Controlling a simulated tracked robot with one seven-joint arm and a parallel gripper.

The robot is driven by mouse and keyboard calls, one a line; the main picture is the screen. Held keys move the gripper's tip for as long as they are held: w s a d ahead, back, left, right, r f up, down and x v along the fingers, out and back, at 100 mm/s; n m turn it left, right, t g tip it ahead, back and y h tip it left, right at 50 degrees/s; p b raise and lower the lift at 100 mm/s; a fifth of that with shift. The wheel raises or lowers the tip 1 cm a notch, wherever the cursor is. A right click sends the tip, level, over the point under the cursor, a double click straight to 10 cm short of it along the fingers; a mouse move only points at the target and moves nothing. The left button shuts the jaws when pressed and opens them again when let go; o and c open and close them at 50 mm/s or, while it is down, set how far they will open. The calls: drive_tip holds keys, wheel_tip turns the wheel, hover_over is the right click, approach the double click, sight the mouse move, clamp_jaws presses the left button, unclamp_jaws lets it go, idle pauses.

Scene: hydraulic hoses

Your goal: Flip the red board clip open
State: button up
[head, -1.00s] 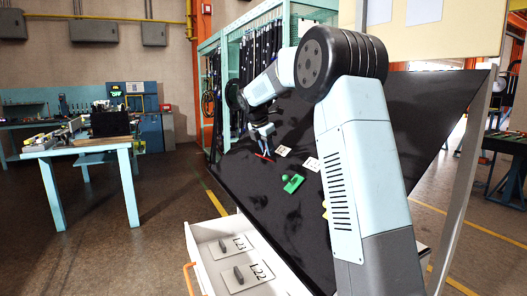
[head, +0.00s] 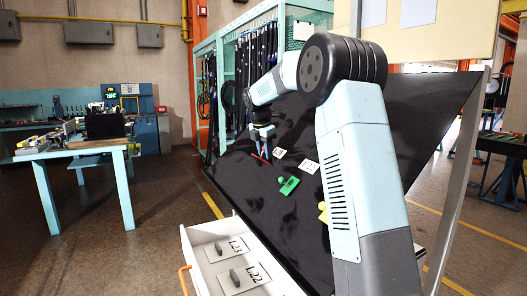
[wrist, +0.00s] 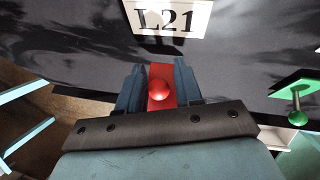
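The red board clip (wrist: 165,96), a flat red piece with a round red knob, shows between my fingers in the wrist view, below a card marked L21. In the head view the red clip (head: 260,157) is a small streak on the black slanted board (head: 235,185). My gripper (wrist: 158,88) has its two blue fingers apart, one on each side of the clip, with the knob in the gap. In the head view my gripper (head: 263,148) is at the board, its fingers spread. Whether the fingers touch the clip's edges is unclear.
A green clip (head: 289,185) with a green knob sits to the right; it also shows in the wrist view (wrist: 296,88). Part of a yellow knob (head: 323,208) shows beside my arm. An open white drawer (head: 205,235) with L22 and L23 cards juts out below the board.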

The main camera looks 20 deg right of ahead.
drive_tip(key=shift+o, duration=0.8)
drive_tip(key=shift+r, duration=0.15)
drive_tip(key=shift+a, duration=0.1)
drive_tip(key=v, duration=1.3)
drive_tip(key=shift+r, duration=0.35)
